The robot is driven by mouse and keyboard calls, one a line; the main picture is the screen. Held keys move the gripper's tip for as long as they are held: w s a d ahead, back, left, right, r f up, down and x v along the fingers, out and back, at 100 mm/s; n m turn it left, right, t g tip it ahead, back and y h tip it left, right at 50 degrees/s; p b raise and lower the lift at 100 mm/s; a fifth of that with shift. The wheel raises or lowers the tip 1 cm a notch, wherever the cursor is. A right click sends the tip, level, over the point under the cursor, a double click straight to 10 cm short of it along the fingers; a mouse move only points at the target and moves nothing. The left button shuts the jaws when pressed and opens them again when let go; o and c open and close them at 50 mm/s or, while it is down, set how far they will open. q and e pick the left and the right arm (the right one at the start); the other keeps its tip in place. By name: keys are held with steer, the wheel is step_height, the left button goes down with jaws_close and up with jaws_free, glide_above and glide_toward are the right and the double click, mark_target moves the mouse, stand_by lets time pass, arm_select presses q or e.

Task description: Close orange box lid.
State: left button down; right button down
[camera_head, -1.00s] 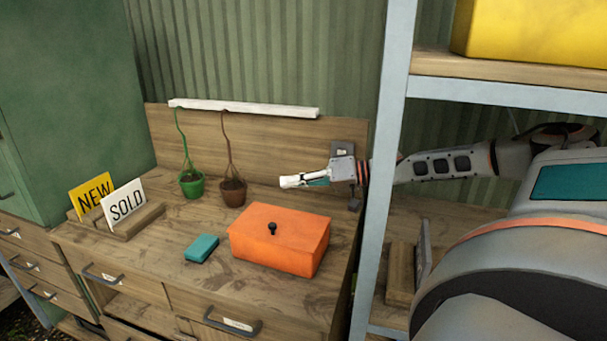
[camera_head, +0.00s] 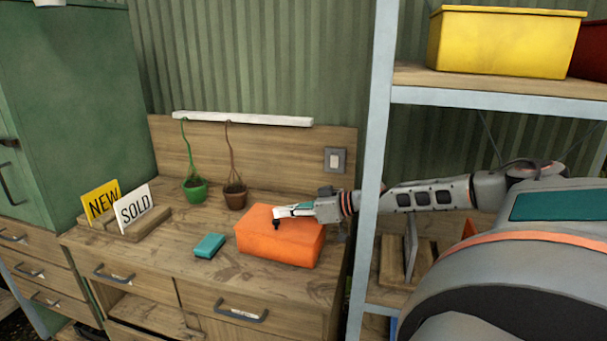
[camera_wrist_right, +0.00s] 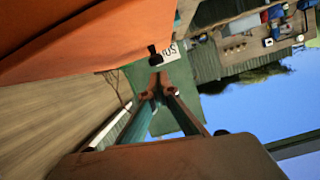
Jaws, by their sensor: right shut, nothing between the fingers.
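The orange box (camera_head: 262,244) stands on the wooden workbench with its flat lid (camera_head: 300,224) lying on top, and I see no gap. A small black knob (camera_head: 276,225) sticks up from the lid. My right gripper (camera_head: 277,212) reaches in from the right, low over the lid, its fingertips close to the knob; I cannot tell whether they touch it. In the right wrist view the shut fingers (camera_wrist_right: 156,85) hold nothing and point toward the knob (camera_wrist_right: 154,51), with the orange box (camera_wrist_right: 80,35) at upper left. My left gripper is out of view.
A teal block (camera_head: 209,245) lies left of the box. NEW and SOLD signs (camera_head: 118,208) stand at the left. A metal shelf post (camera_head: 376,170) rises at the right, beside my right arm.

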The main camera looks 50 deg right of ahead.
steer(key=shift+a+f, duration=0.15)
steer(key=shift+f, duration=0.3)
steer(key=shift+s+f, duration=0.1)
